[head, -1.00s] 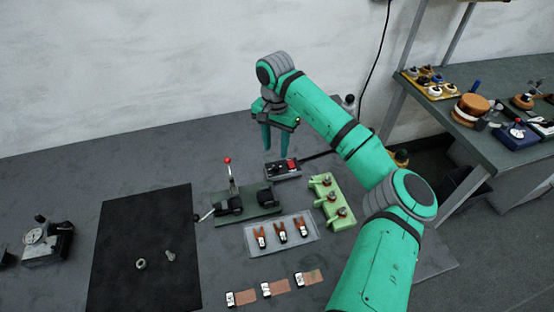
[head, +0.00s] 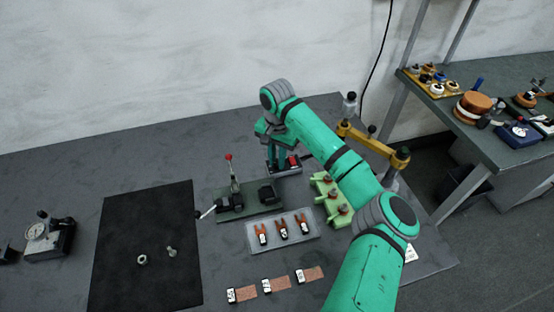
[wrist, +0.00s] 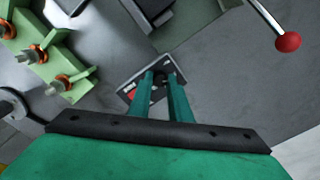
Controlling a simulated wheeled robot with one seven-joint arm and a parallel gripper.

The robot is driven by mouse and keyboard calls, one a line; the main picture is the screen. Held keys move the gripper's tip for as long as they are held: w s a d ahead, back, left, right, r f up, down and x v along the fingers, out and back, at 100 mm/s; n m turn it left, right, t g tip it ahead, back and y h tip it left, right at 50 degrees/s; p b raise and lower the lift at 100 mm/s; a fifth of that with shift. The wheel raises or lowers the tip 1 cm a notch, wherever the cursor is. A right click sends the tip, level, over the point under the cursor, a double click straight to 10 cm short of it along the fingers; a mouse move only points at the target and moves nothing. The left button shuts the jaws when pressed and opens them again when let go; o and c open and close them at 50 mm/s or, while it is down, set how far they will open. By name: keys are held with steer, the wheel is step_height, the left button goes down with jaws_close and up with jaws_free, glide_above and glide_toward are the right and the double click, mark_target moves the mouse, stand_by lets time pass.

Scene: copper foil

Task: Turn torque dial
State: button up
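A small grey control box (head: 291,172) with a red part stands at the back of the bench, partly hidden behind my gripper (head: 277,167). In the wrist view the box (wrist: 131,92) lies under the fingertips, with a small dark round knob (wrist: 160,80) on its face, which looks like the dial. My gripper (wrist: 161,80) points down with its two green fingers on either side of the knob. The fingers are apart with a gap between them. Whether the tips touch the knob cannot be told.
A green base with a red-knobbed lever (head: 229,158) stands in front left of the box. A light green terminal block (head: 328,200) is to the right. A tray (head: 310,238) of copper forks and several foil strips lie nearer. A yellow-armed device (head: 372,143) stands right.

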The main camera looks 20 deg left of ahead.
jaws_close()
steer(key=m, duration=0.4)
steer(key=shift+m, duration=0.3)
steer(key=m, duration=0.3)
steer(key=shift+m, duration=0.4)
steer(key=m, duration=0.9)
steer(key=shift+m, duration=0.4)
steer(key=m, duration=0.5)
steer(key=shift+m, duration=0.4)
